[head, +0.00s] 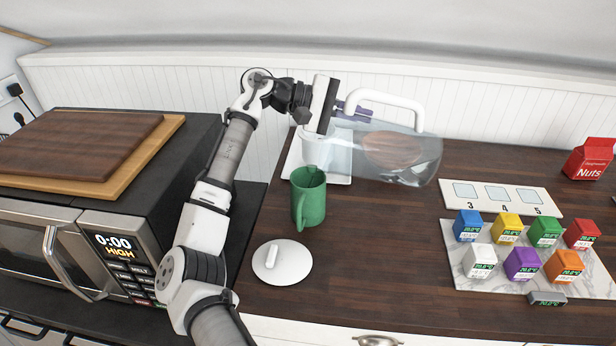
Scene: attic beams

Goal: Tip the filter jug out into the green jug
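The filter jug (415,160) is clear with a white handle (385,98). It is tipped far over on its side above the counter, handle uppermost, its left end towards the green jug. My gripper (352,108) is at the left end of the handle and appears shut on it; the fingertips are partly hidden. A brownish oval shows through the clear wall. The green jug (309,200) stands upright on the counter, below and left of the filter jug. Its inside is too small to judge. A pale, see-through shape above it cannot be made out clearly.
A white tray (292,160) lies behind the green jug. A white round lid (298,278) lies in front. A microwave (60,235) with boards on top stands left. Several coloured cartons, a numbered panel (535,202) and a red Nuts carton (590,160) are right. The front middle counter is clear.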

